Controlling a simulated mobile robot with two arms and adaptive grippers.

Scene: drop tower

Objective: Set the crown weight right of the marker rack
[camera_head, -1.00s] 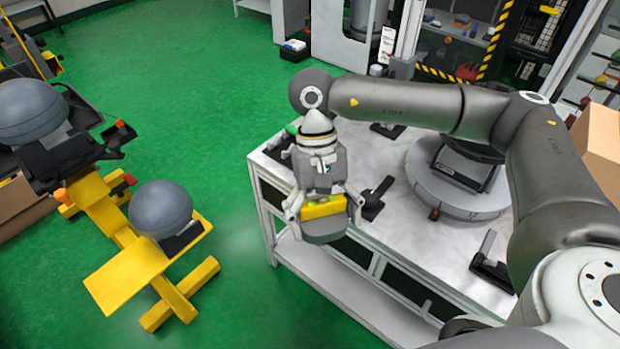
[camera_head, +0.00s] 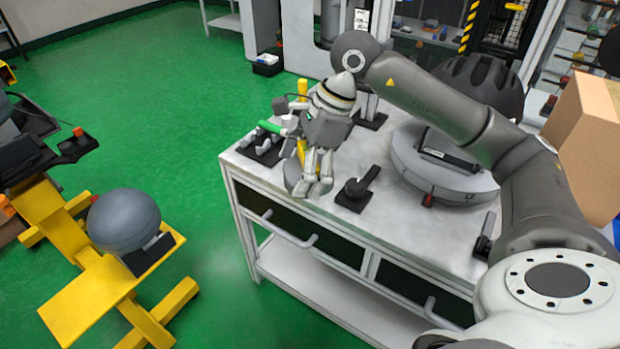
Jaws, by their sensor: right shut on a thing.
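My right gripper (camera_head: 318,180) hangs over the left end of the white table, tilted. It is shut on a grey and yellow piece, which I take to be the crown weight (camera_head: 292,172). My gripper hides most of this piece, and I cannot tell whether it touches the table. A black rack with small grey pieces and a green stick, which looks like the marker rack (camera_head: 252,150), stands at the table's left edge, left of my gripper and partly behind it. My left gripper is not in view.
On the white table (camera_head: 410,235) stand a black holder (camera_head: 357,192), another holder (camera_head: 372,120) and a round grey base (camera_head: 425,178). A black helmet (camera_head: 490,85) shows behind my arm. A cardboard box (camera_head: 585,140) is at right. A yellow stand (camera_head: 90,290) with a grey dome is left.

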